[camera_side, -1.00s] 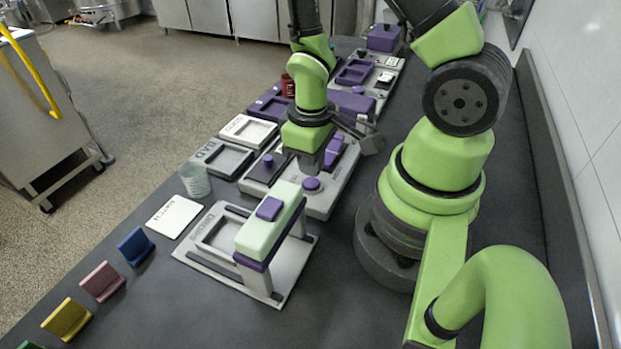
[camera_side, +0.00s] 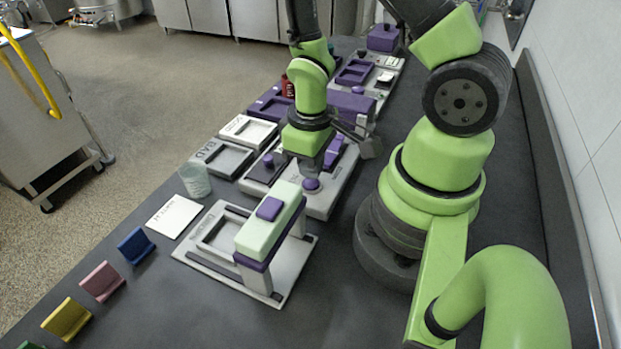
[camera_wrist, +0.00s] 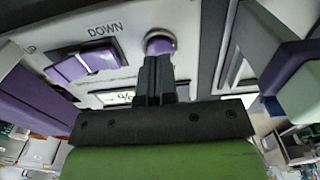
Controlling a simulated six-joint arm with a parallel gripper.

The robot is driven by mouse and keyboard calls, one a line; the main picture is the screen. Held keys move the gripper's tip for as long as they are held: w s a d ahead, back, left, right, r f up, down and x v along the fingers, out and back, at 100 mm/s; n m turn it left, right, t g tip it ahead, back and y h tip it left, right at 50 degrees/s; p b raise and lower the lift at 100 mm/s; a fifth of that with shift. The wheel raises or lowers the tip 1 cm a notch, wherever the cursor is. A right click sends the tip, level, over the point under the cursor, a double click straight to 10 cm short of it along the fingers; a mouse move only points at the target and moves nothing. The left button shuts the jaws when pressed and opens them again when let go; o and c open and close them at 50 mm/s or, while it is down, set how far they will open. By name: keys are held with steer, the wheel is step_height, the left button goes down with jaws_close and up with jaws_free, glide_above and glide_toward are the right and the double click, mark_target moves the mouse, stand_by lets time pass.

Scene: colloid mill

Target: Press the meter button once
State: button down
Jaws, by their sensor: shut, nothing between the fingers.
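A round purple button (camera_side: 311,187) sits on a light grey panel (camera_side: 322,205) in the middle of the bench. In the wrist view the button (camera_wrist: 160,44) has a pale ring around it and shows just beyond my fingertips. My gripper (camera_wrist: 156,62) is shut and empty, pointing down at the button. In the side view my gripper (camera_side: 310,174) overlaps the button's top edge; I cannot tell whether it touches. A small display (camera_wrist: 116,97) shows beside the fingers, partly hidden. A purple UP/DOWN rocker (camera_wrist: 84,64) is on the same panel.
A green and purple bridge-like stand (camera_side: 268,230) on a grey frame stands close in front of the panel. A glass (camera_side: 195,180), a white card (camera_side: 174,216) and several coloured holders (camera_side: 136,246) line the left edge.

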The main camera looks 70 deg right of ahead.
mark_target(311, 182)
steer(key=shift+f, duration=1)
stand_by(0.7)
steer(key=shift+r, duration=3.8)
steer(key=shift+r, duration=1.05)
stand_by(1.5)
